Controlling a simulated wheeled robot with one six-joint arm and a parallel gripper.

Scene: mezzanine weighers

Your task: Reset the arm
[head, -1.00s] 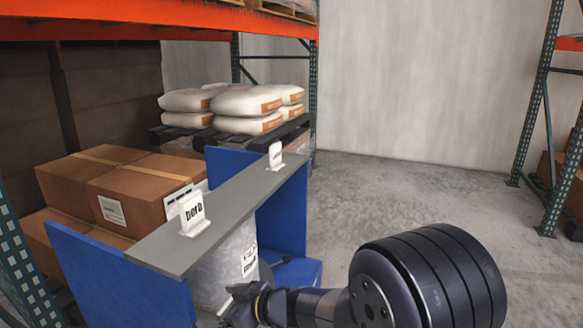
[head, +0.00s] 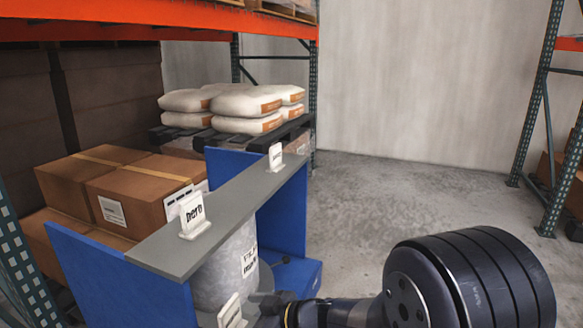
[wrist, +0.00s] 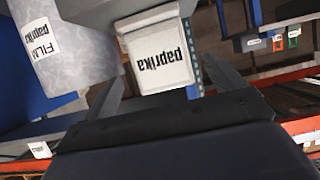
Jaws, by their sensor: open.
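My gripper (head: 268,308) is low in the head view, in front of the blue-sided stand, with its tips partly hidden. In the wrist view my gripper (wrist: 172,80) has its two dark fingers spread wide with nothing clamped. A white card marked "paprika" (wrist: 163,62) shows upside down between and beyond the fingers. A white card (head: 230,312) stands just left of the gripper in the head view, cut by the lower edge. How far the fingers are from the card is hard to tell.
The stand has a grey top board (head: 165,248) bearing two white cards (head: 193,216) (head: 276,157). A grey wrapped roll (head: 225,272) stands below it. Cartons (head: 140,200) and stacked sacks (head: 245,102) are behind. Concrete floor (head: 390,200) is clear to the right.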

